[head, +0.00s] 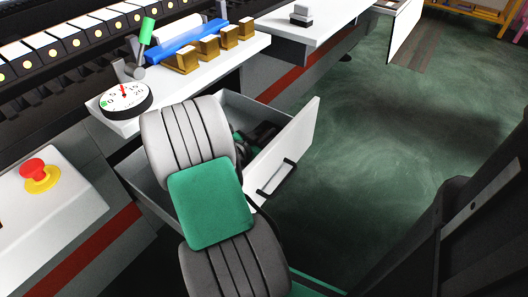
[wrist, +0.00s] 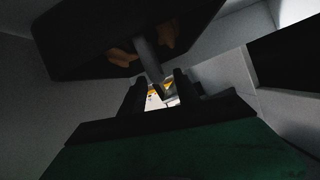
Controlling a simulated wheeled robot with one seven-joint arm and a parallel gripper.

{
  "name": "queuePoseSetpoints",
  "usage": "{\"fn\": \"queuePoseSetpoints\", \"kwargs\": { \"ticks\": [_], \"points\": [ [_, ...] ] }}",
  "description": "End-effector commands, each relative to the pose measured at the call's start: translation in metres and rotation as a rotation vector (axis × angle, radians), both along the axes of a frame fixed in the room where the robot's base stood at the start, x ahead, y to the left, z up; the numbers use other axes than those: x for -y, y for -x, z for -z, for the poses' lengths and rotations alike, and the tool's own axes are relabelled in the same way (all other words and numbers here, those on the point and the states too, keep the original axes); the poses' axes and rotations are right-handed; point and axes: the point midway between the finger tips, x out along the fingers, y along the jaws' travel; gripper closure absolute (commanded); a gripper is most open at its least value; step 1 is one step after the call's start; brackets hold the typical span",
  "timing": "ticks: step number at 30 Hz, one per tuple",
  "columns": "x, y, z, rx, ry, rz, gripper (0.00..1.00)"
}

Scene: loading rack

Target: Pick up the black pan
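The black pan (wrist: 95,45) shows in the wrist view as a dark, broad shape across the top, with brown pieces at its middle. A grey, handle-like bar (wrist: 149,62) runs down from it towards my gripper (wrist: 160,92). The two dark fingers stand apart, with the bar's lower end between them and light gaps visible; I cannot tell whether they touch it. In the head view my gripper (head: 256,139) is inside the open drawer (head: 290,150). My arm hides much of the drawer, and I cannot make out the pan there.
The drawer's walls and front panel stand close around my gripper. Above it is a white counter (head: 258,48) with a dial scale (head: 125,100), a blue block (head: 187,41) and several gold blocks (head: 209,47). A red button (head: 36,172) is at left. Open green floor (head: 380,150) lies right.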

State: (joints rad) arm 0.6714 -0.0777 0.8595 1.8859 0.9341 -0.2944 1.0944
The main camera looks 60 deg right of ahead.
Motion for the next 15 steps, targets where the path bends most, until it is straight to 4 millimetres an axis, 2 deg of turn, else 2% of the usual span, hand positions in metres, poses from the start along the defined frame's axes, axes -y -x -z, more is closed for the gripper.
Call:
{"fn": "queuePoseSetpoints", "kwargs": {
  "ticks": [1,5,11,15],
  "points": [
    [0.009,0.003,0.010,-0.001,0.000,0.006,0.62],
    [0.023,0.002,0.013,-0.001,0.000,0.002,0.62],
    [0.024,0.000,0.012,0.000,-0.001,-0.004,0.62],
    [0.024,-0.001,0.012,-0.001,-0.001,-0.005,0.72]
  ]
}}
